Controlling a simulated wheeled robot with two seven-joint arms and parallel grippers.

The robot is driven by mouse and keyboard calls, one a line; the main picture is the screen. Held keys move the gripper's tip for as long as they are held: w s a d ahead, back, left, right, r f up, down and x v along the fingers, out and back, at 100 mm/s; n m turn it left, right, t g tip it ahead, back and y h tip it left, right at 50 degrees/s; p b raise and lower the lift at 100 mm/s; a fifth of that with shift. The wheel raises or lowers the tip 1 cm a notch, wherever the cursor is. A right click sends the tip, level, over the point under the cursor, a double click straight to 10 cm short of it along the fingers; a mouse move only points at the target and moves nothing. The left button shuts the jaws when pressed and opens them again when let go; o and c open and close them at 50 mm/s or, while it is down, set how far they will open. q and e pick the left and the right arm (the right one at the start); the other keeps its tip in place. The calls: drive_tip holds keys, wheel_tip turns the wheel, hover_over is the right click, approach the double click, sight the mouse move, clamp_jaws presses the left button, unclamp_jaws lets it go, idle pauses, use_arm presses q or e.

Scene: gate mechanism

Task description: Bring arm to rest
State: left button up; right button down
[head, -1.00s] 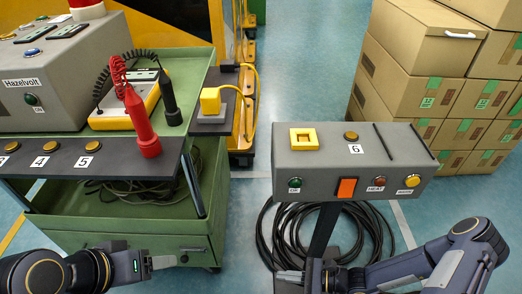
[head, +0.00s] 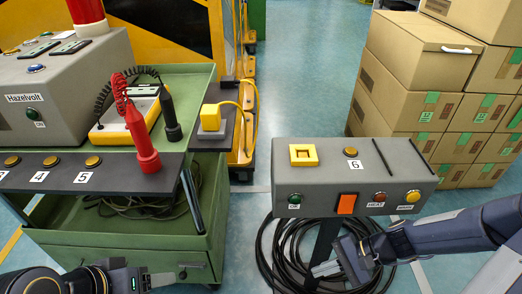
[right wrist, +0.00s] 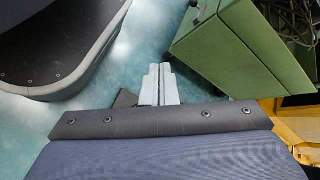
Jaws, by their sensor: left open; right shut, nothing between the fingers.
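My right gripper (head: 325,268) is in front of the grey control box's post, below the box, with its arm coming in from the right. In the right wrist view its fingers (right wrist: 160,85) are together with nothing between them, over bare floor. My left gripper (head: 168,279) is at the lower left, in front of the green cart, open and empty as far as it shows. The grey control box (head: 400,160) has a yellow square socket, a button marked 6, an orange switch and several coloured buttons.
The green cart (head: 120,245) carries a Hazelvolt box (head: 70,85), a meter and red (head: 143,140) and black (head: 170,118) probes. A black cable coil (head: 270,245) lies around the post. Cardboard boxes (head: 400,95) are stacked at the right.

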drive_tip(key=s+d+r+n+t+h, duration=0.3)
drive_tip(key=s+r+n, duration=0.15)
drive_tip(key=r, duration=0.35)
drive_tip(key=s+d+r+n+t+h, duration=0.25)
drive_tip(key=s+r, duration=0.25)
drive_tip(key=r, duration=0.3)
wheel_tip(320, 180, up, 34)
drive_tip(key=n+h+p, duration=0.1)
drive_tip(key=p, duration=3.3)
drive_tip(key=shift+s, duration=0.3)
drive_tip(key=shift+a, duration=0.1)
